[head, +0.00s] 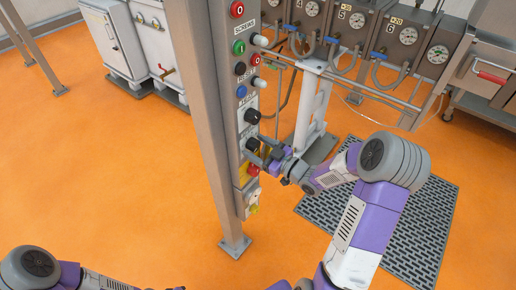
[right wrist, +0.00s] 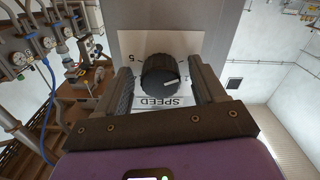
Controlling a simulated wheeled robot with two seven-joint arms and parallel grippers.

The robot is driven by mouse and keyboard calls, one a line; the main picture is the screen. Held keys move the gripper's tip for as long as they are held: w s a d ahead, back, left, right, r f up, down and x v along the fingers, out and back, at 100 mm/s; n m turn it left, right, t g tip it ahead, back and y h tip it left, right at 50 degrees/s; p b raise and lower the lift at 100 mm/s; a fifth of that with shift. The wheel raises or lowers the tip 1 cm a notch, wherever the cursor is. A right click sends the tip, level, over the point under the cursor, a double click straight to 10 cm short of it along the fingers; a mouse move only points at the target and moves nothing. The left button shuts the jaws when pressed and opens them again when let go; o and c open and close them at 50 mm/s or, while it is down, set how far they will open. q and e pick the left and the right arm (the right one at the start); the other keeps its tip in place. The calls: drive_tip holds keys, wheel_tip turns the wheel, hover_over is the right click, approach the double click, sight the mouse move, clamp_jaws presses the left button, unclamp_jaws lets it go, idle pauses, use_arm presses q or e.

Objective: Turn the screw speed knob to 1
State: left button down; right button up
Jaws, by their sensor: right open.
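A black round knob (right wrist: 160,76) with a white pointer line is on a white plate marked SPEED in the right wrist view. The label appears upside down, with a 5 on the plate's left; the other scale marks are mostly hidden. My right gripper (right wrist: 163,88) is open, with one finger on each side of the knob and small visible gaps. In the head view my right gripper (head: 260,152) is at the lower part of the control panel (head: 239,70), partly covering the knob there. My left gripper is out of view.
Another black knob (head: 252,116) sits above on the same panel, below several coloured buttons. A red and yellow switch (head: 252,169) is just below my gripper. The grey post (head: 205,110) stands left of the panel. Gauged machinery (head: 400,45) is behind.

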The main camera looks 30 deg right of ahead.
drive_tip(key=shift+c, duration=0.3)
drive_tip(key=c, duration=0.9)
drive_tip(key=shift+c, duration=0.2)
drive_tip(key=m+p, duration=0.3)
drive_tip(key=m, duration=0.1)
drive_tip(key=shift+a+r, duration=0.1)
drive_tip(key=shift+m+p, duration=1.65)
drive_tip(key=shift+m, duration=0.75)
drive_tip(key=o, duration=1)
